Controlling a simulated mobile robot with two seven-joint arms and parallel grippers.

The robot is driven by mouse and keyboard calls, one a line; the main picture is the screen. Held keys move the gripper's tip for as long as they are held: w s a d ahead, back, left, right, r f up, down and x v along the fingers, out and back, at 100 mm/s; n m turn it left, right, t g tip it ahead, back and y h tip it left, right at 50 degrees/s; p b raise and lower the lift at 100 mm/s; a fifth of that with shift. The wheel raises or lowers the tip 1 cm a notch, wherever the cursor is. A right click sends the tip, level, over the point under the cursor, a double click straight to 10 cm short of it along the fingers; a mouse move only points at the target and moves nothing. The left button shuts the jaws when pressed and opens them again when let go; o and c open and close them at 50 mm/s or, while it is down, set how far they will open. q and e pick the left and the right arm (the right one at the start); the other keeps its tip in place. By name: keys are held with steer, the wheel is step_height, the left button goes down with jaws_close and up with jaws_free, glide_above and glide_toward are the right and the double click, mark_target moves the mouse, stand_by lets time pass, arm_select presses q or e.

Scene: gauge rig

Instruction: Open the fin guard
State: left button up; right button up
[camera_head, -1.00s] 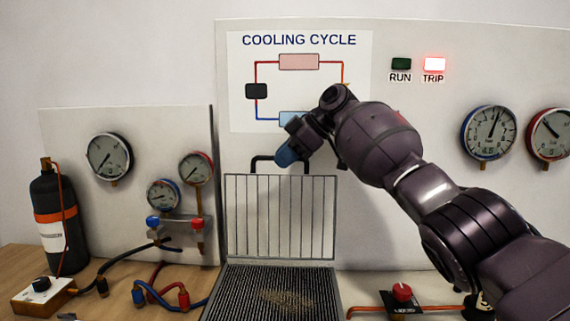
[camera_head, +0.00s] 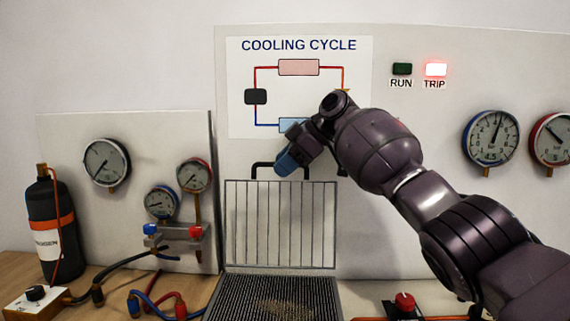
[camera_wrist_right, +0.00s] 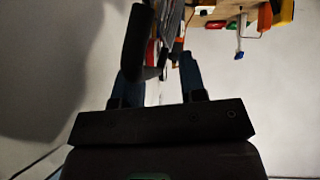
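The fin guard (camera_head: 279,225) is a wire grille with thin vertical bars. In the head view it stands upright at the back edge of the dark finned block (camera_head: 245,297), against the panel, and the fins are uncovered. A black handle (camera_head: 262,165) is at its top. My right gripper (camera_head: 286,162) is at this handle, with its blue fingertips in front of it and hiding part of it. In the right wrist view the two blue fingers (camera_wrist_right: 160,80) are apart. The black handle bar (camera_wrist_right: 137,45) is by the left finger, with a gap to the right one. My left gripper is out of view.
A lit red TRIP lamp (camera_head: 436,69) and a dark RUN lamp (camera_head: 402,69) are on the panel. A red knob (camera_head: 405,301) is right of the fins. Hoses (camera_head: 160,303), gauges (camera_head: 106,162) and a black cylinder (camera_head: 50,225) stand left.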

steer(key=shift+r, duration=0.1)
steer(key=p+v, duration=0.1)
steer(key=v, duration=0.9)
steer(key=shift+d, duration=0.25)
steer(key=shift+r, duration=0.1)
